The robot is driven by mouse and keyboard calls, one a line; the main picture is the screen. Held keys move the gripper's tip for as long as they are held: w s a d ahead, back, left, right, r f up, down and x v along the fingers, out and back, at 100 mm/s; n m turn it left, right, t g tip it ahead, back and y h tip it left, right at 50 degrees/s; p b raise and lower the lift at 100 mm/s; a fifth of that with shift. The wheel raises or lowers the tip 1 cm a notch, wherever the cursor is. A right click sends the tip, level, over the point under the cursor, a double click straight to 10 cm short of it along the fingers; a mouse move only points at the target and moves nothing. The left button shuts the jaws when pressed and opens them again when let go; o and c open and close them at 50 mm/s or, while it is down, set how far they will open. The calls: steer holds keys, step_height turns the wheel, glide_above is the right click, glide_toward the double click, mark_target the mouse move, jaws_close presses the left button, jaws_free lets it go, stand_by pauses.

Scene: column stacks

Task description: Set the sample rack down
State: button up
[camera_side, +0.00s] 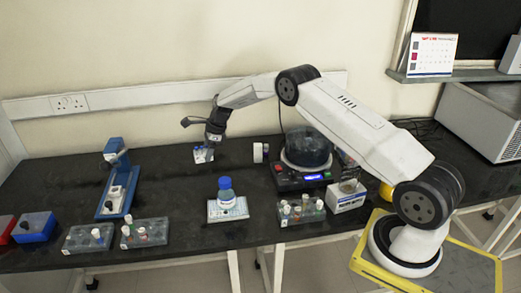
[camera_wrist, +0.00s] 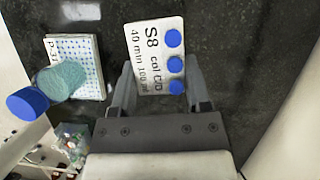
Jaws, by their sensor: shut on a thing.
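The sample rack (camera_wrist: 150,50) is a small white block with black lettering, "S8 col C/D 40 min", and a row of blue round caps on its right side in the wrist view. My gripper (camera_wrist: 160,88) has a finger on each side of the rack's near end and is shut on it. In the side view the rack (camera_side: 203,154) is a small white and blue shape under my gripper (camera_side: 210,145), over the back of the black bench. Whether its underside touches the bench cannot be told.
A blue-capped bottle (camera_side: 226,190) stands on a patterned white pad (camera_side: 240,211). A blue stand (camera_side: 115,180) is to the left. Grey tube racks (camera_side: 145,233) line the front. A black device (camera_side: 305,150) and a white box (camera_side: 347,197) are right. Bench between stand and pad is clear.

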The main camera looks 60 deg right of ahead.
steer(key=shift+s+a+r, duration=0.2)
steer(key=shift+a, duration=0.5)
steer(key=s+a+r+m, duration=0.1)
steer(key=s+a+r, duration=0.1)
steer(key=s+a, duration=1.1)
steer(key=shift+s+r+m+t, duration=0.3)
steer(key=shift+s+r+m, duration=0.1)
steer(key=shift+s, duration=0.65)
steer(key=shift+w+a, duration=0.1)
steer(key=w+f, duration=0.2)
steer(key=w, duration=0.2)
steer(key=w+f, duration=0.3)
steer(key=w, duration=0.1)
steer(key=w+f, duration=0.3)
steer(key=w, duration=0.1)
steer(key=shift+w+a+f, duration=0.25)
steer(key=shift+a, duration=0.05)
steer(key=shift+w+f, duration=0.45)
steer(key=shift+f, duration=0.05)
